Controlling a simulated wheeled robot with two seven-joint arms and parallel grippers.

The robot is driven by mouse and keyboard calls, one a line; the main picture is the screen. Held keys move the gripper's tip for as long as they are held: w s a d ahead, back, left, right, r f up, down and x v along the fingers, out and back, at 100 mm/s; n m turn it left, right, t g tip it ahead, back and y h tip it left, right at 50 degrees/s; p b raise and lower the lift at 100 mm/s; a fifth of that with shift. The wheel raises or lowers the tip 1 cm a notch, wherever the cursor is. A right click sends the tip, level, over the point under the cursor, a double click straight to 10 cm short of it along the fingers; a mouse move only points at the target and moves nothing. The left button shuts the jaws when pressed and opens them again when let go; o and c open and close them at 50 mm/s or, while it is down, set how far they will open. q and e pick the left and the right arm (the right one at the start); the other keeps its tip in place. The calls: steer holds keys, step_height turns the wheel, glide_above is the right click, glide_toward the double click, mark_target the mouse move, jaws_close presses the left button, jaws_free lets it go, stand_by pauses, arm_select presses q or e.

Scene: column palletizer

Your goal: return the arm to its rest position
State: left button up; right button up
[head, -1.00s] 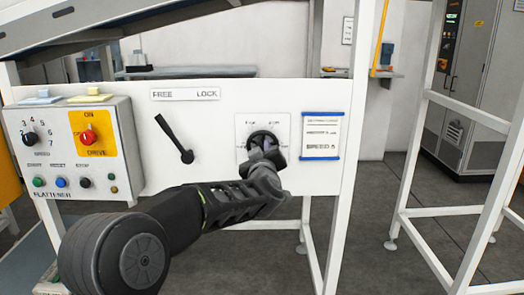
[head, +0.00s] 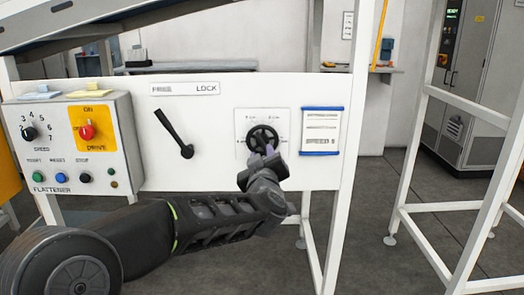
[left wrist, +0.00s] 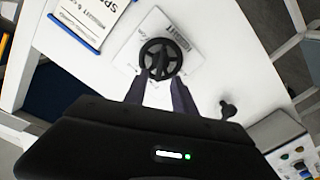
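My left arm reaches in from the lower left of the head view. Its gripper (head: 263,154) is just in front of the lower part of a black handwheel (head: 263,134) on the white panel. In the left wrist view, the two dark fingers (left wrist: 160,82) stand apart with nothing held between them. The handwheel (left wrist: 160,52) shows just beyond the fingertips; whether they touch its rim I cannot tell. My right gripper is in neither view.
A black FREE/LOCK lever (head: 175,134) is left of the handwheel, and a blue-edged notice (head: 321,131) is right of it. A flattener control box (head: 65,150) stands at the left. White frame posts (head: 352,150) rise at the right, with open floor (head: 375,230) between them.

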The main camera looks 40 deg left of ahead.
arm_select(q)
steer(key=shift+s+d, duration=0.1)
stand_by(0.6)
steer(key=w+d+f+m+g+h+p, duration=0.1)
steer(key=w+d+f+m+h, duration=0.2)
steer(key=d+f, duration=0.6)
steer(key=d+f+m+h+p, duration=0.1)
steer(key=d+f+m+h, duration=0.2)
steer(key=d+f+h, duration=0.65)
steer(key=s+d+f+m+g+y+p, duration=0.1)
steer(key=s+d+f+g, duration=0.15)
steer(key=f, duration=0.45)
steer(key=s+d+f+m+g+p, duration=0.1)
steer(key=s+d+f, duration=0.15)
steer(key=f, duration=0.35)
steer(key=s+d+f+m+g+h+p, duration=0.1)
steer(key=s+d+f+g+p, duration=0.1)
steer(key=s, duration=0.7)
steer(key=s+d+f+m+g+h+p, duration=0.1)
steer(key=s+d+f+g+p, duration=0.1)
steer(key=s+d+f+g, duration=0.2)
steer(key=s+d+f+m+g+h+p, duration=0.1)
steer(key=s+d+f+g+p, duration=0.1)
steer(key=s+d+f, duration=0.6)
steer(key=s+f+g, duration=0.1)
steer(key=s+f, duration=0.1)
steer(key=s, duration=0.5)
steer(key=shift+s+f+m, duration=0.2)
steer(key=shift+f+m, duration=0.1)
steer(key=shift+f, duration=0.05)
